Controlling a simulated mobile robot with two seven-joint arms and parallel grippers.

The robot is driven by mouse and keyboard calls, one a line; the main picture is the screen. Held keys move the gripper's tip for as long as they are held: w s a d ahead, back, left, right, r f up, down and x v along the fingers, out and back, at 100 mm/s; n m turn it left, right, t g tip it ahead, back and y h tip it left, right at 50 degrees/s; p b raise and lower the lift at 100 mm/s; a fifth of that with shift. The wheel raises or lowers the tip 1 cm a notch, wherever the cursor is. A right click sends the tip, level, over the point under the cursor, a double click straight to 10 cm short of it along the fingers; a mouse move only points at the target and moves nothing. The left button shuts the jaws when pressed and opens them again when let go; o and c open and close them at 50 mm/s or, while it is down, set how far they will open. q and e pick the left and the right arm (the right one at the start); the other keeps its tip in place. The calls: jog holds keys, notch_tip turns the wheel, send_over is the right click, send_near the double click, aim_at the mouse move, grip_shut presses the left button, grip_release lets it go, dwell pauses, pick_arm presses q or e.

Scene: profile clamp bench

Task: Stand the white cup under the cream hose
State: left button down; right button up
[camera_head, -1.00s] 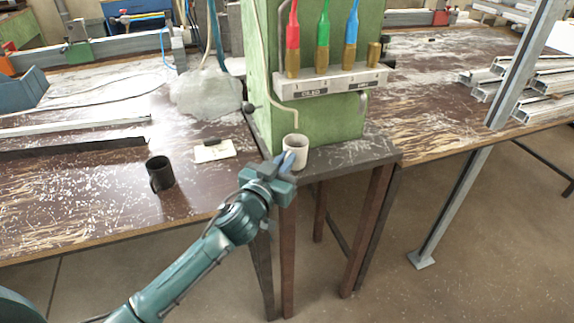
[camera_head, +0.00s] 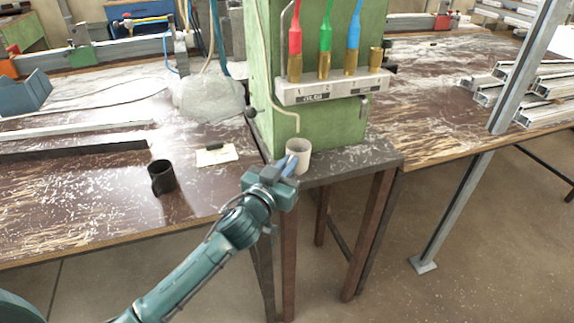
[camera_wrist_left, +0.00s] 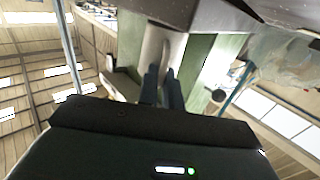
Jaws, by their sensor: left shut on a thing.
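The white cup (camera_head: 298,156) is upright over the near left edge of the small dark stand, close to the front of the green cabinet. My left gripper (camera_head: 288,166) is shut on its near left side. In the left wrist view, the two dark fingers (camera_wrist_left: 163,88) are on a pale surface that looks like the cup (camera_wrist_left: 162,48). I cannot tell whether the cup's base touches the stand. My right gripper is not in view.
The green cabinet (camera_head: 330,130) carries a bar (camera_head: 330,88) with red, green and blue hoses. A black mug (camera_head: 161,177) and a pale pad (camera_head: 216,156) are on the left bench. The small stand (camera_head: 350,163) has bare room right of the cup.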

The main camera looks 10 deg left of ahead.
pick_arm(q)
jog(key=shift+f, duration=0.3)
jog(key=c, duration=1.5)
grip_release()
jog(key=shift+s, duration=0.1)
jog(key=p+v, duration=0.1)
jog(key=v, duration=0.9)
dwell(0.4)
